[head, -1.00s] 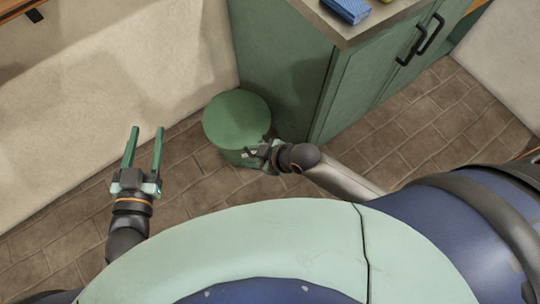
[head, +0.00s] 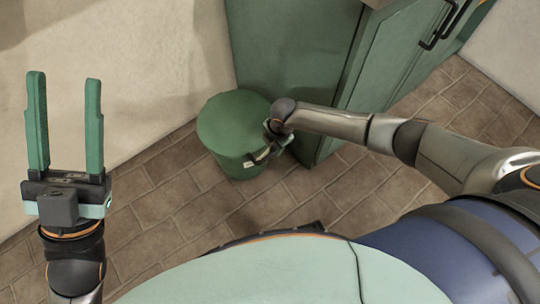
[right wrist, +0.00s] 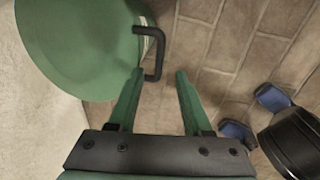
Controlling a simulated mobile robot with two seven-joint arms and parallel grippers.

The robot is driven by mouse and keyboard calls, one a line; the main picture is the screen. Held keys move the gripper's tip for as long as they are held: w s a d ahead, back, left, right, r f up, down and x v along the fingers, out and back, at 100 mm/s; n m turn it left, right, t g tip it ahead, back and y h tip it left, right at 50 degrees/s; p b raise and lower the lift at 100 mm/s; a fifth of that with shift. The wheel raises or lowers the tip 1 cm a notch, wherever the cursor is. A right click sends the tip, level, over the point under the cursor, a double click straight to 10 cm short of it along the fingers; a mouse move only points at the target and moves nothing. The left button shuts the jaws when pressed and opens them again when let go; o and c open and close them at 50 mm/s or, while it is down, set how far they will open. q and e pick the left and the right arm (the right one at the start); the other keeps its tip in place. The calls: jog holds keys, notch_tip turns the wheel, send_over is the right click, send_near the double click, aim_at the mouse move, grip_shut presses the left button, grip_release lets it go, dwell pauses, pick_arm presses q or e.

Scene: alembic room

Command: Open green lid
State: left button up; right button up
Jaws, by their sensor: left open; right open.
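A round green bin with a flat green lid (head: 232,120) stands on the floor in the corner, and the lid looks shut. The lid also fills the upper left of the right wrist view (right wrist: 80,40). A black handle (right wrist: 155,52) sticks out from the bin's side. My right gripper (right wrist: 158,72) is open, with its fingertips close to the handle's lower end; I cannot tell whether they touch. In the head view my right gripper (head: 270,148) is mostly hidden behind its wrist. My left gripper (head: 65,78) is open and empty, raised at the left.
A green cabinet (head: 400,60) with black handles stands right behind the bin. A pale wall (head: 130,60) is at the left. The brown tiled floor (head: 170,210) in front of the bin is clear.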

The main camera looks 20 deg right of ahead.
aim_at(270, 155)
jog(key=f+b, duration=0.1)
jog(key=f, duration=0.1)
jog(key=w+f+b, duration=0.1)
jog(key=f, duration=0.2)
jog(key=f+b, duration=0.2)
jog(key=f, duration=0.1)
jog(key=shift+w+a, duration=0.2)
jog(key=shift+a, duration=0.1)
pick_arm(q)
jog(key=shift+n, duration=0.6)
jog(key=f, duration=0.5)
jog(key=shift+w+d+f, duration=0.1)
jog(key=shift+w+d, duration=0.1)
pick_arm(e)
grip_shut()
